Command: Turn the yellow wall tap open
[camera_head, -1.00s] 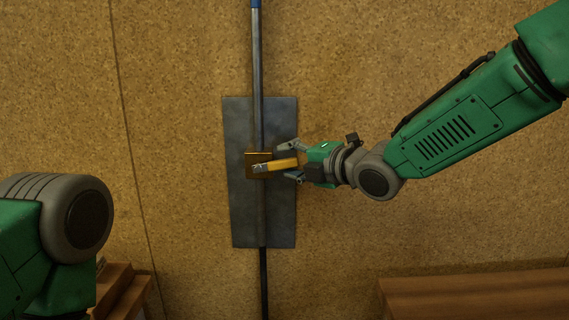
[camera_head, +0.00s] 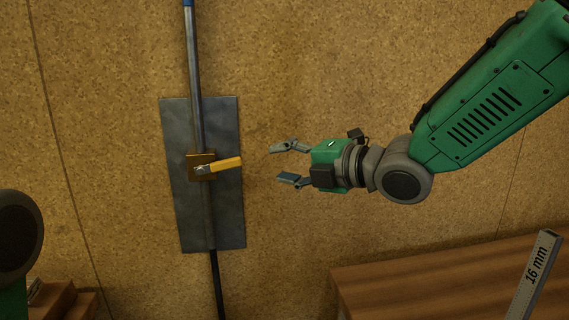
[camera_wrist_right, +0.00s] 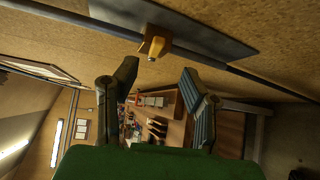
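The yellow tap lever (camera_head: 225,164) points right and slightly up from its brass valve body (camera_head: 200,167), on a vertical pipe in front of a grey metal plate (camera_head: 222,220) on the wall. In the right wrist view the tap (camera_wrist_right: 155,42) shows near the top, beyond the fingertips. My right gripper (camera_head: 282,164) is open and empty, to the right of the lever with a clear gap between them. Its two fingers also show spread apart in the right wrist view (camera_wrist_right: 160,80). My left gripper is out of view; only a part of my left arm shows at the left edge.
A wooden bench (camera_head: 400,280) stands at the lower right, with a strip marked "16 mm" (camera_head: 535,275) there. Wooden pieces (camera_head: 65,302) sit at the lower left. The wall between the plate and my right gripper is free.

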